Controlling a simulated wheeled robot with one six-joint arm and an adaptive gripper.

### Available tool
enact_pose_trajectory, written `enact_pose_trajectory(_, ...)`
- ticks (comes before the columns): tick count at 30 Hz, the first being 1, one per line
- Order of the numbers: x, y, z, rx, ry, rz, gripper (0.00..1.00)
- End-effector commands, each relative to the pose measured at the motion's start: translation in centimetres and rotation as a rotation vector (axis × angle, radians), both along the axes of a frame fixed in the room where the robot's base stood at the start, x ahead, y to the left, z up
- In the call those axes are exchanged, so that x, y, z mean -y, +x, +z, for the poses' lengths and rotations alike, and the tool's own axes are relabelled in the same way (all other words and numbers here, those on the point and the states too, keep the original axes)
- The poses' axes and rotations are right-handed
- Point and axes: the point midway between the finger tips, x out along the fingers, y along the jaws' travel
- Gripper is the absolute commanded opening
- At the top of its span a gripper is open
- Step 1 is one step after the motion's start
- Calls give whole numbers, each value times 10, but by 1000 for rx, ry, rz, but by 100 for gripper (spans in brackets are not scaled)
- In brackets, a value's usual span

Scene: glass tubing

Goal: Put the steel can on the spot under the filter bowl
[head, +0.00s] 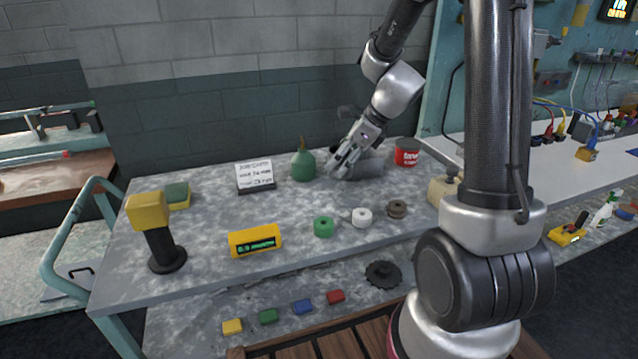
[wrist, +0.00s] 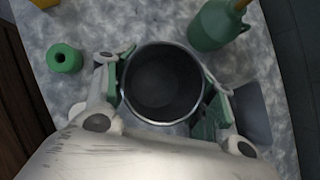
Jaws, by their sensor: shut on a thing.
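The steel can (wrist: 163,75) is a grey, open-topped can. In the wrist view I look down into its dark, empty-looking inside. My gripper (wrist: 167,93) has a green-padded finger on each side of the can and is shut on it. In the head view my gripper (head: 344,164) is low at the back of the grey bench, right of the green bottle. The grey body beside its fingers looks like the can (head: 369,166), partly hidden by them. I cannot tell if the can touches the bench. I cannot make out the filter bowl or its spot.
A green bottle (head: 303,166) stands close left of the gripper, a red can (head: 406,152) to its right. Green (head: 323,227), white (head: 362,217) and brown (head: 397,208) spools lie in front. A yellow display (head: 254,240) stands at the front edge.

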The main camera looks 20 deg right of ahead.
Motion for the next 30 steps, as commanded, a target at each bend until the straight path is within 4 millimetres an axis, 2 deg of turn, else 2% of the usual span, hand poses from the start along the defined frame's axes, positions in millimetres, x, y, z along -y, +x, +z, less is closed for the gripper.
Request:
enact_pose_trajectory(3, 0, -1, -24, -5, 2, -3, 29)
enact_pose_trajectory(8, 0, 0, -40, -3, 2, -1, 29)
enact_pose_trajectory(13, 0, 0, -66, -4, 2, -1, 29)
enact_pose_trajectory(16, 0, 0, -72, -1, 1, -2, 29)
enact_pose_trajectory(26, 0, 0, -75, 0, 0, 0, 29)
enact_pose_trajectory(27, 0, 0, -75, 0, 0, 0, 61)
enact_pose_trajectory(30, 0, 0, -75, 0, 0, 0, 77)
